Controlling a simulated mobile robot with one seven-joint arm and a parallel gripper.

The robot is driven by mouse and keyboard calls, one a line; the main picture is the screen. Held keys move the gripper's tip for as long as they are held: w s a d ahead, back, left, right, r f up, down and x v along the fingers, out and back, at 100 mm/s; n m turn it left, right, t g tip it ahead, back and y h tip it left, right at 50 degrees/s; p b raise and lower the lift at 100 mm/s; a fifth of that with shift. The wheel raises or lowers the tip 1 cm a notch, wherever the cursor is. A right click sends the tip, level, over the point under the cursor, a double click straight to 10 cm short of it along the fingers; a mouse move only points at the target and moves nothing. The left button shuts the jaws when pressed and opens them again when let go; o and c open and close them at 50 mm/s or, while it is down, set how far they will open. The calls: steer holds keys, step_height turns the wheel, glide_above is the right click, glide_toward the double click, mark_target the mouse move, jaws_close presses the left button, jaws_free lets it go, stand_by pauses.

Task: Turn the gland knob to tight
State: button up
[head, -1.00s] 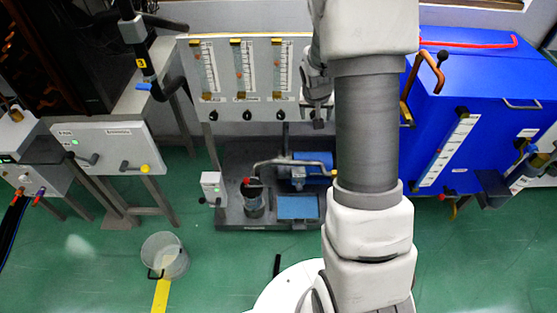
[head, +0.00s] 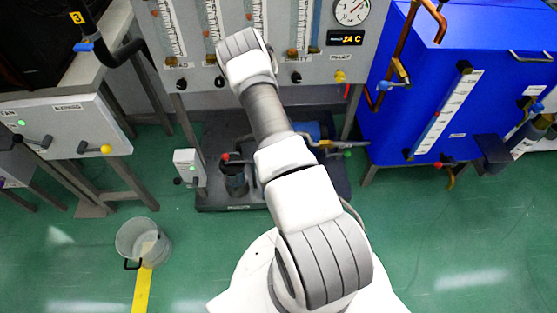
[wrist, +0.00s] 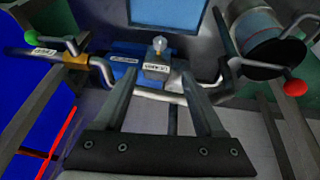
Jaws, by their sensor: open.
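The gland knob (wrist: 158,44) is a small pale grey knob on top of a grey block with a white label (wrist: 157,69), near the middle of the wrist view. Its pointer position is too small to read. My gripper (wrist: 160,84) is open and empty in the wrist view. Its two dark fingers reach toward the block, one on each side of it in the picture, and the knob shows just beyond the tips. I see no contact. In the head view my arm hides the gripper and the gland knob.
A pipe (wrist: 140,90) runs across below the block. A green-ended lever (wrist: 39,33) is at left and a red-ended lever (wrist: 295,87) at right. A flowmeter panel (head: 215,60) and a blue tank (head: 440,90) stand close by. A bucket (head: 143,243) is on the floor.

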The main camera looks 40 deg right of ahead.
steer(key=b+x, duration=0.7)
steer(key=x, duration=1)
steer(key=shift+d+f, duration=0.1)
steer(key=shift+c, duration=0.2)
jaws_close()
